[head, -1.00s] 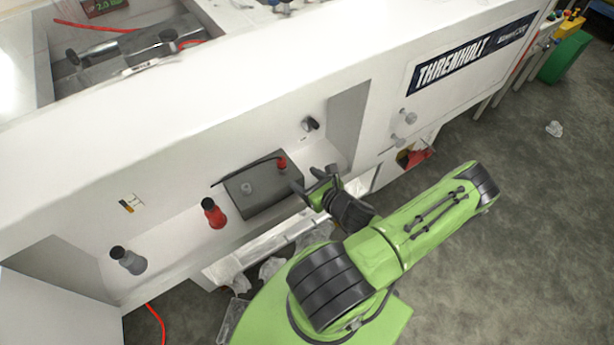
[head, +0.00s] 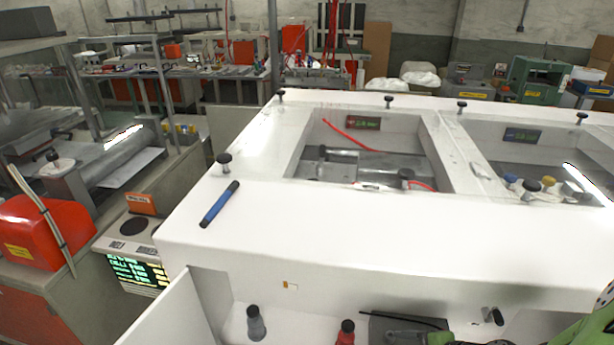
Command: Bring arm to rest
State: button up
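Only small green parts of my arm (head: 594,331) show, at the bottom right edge of the head view. My gripper is not in view, so I cannot see its fingers or whether it holds anything. The white machine (head: 330,235) fills the middle and right. In its front recess stand a grey-bodied knob (head: 256,324) and a red-bodied knob (head: 345,333), both with black tops. Beside them is a dark grey box (head: 385,330), partly cut off by the frame.
A blue cylindrical tool (head: 219,204) lies on the machine's white top. Black knobs stand along its edges. At left are a red-orange housing (head: 38,232) and a small display unit (head: 135,250). Workbenches fill the background.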

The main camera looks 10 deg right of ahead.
jog(key=s+a+r+n+h, duration=0.1)
jog(key=s+a+r+n, duration=0.2)
jog(key=r, duration=0.4)
jog(key=s+a+r+n+g+h, duration=0.1)
jog(key=s+a+r+n+h, duration=0.1)
jog(key=s+a+r+n, duration=0.2)
jog(key=s+a+r+n+h, duration=0.2)
jog(key=s+a+r+n, duration=0.1)
jog(key=r+n, duration=0.7)
jog(key=shift+s+a+r, duration=0.2)
jog(key=shift+s+r, duration=0.3)
jog(key=shift+s, duration=0.3)
jog(key=shift+f, duration=0.1)
